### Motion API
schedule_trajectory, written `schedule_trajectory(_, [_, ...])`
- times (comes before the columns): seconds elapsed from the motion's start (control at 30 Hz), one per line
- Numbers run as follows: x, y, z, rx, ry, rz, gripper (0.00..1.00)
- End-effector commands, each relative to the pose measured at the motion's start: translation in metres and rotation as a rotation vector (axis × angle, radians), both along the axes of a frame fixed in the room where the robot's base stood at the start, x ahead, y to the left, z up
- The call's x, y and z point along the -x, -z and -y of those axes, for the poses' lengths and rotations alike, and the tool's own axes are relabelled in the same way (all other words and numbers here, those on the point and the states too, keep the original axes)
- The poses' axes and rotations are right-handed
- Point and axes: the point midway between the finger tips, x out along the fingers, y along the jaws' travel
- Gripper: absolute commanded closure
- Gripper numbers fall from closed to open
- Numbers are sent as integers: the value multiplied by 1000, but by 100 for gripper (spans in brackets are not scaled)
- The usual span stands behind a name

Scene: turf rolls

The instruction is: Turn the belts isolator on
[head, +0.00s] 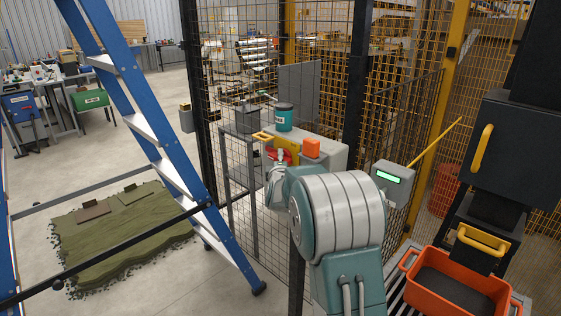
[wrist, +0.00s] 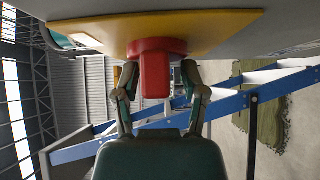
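The belts isolator shows in the wrist view as a red knob (wrist: 156,82) with a round base and a blocky grip on a yellow plate (wrist: 225,28). In the head view, the yellow plate (head: 289,147) is on the grey cabinet, and the red knob (head: 271,153) is partly hidden behind my gripper (head: 277,160). In the wrist view, my gripper (wrist: 160,78) is open, with one finger on each side of the red grip. Gaps show between the fingers and the grip. I cannot tell which switch position the knob is in.
A teal tub (head: 284,119) and an orange block (head: 311,148) are on the grey cabinet (head: 330,158). A box with a green display (head: 390,178) is to the right. Mesh fencing (head: 390,110) surrounds this spot. A blue ladder (head: 150,125) stands left; an orange crate (head: 455,303) is lower right.

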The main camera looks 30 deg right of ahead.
Motion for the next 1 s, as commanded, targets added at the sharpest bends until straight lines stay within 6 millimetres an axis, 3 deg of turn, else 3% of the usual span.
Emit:
schedule_trajectory(0.03, [0,1,0,-2,0,-1,84])
schedule_trajectory(0.07, [0,1,0,-2,0,-1,98])
schedule_trajectory(0.1, [0,1,0,-1,1,-2,100])
schedule_trajectory(0.57, [-1,4,-2,-17,-3,34,100])
schedule_trajectory(1.0, [-2,9,-3,-130,-4,336,100])
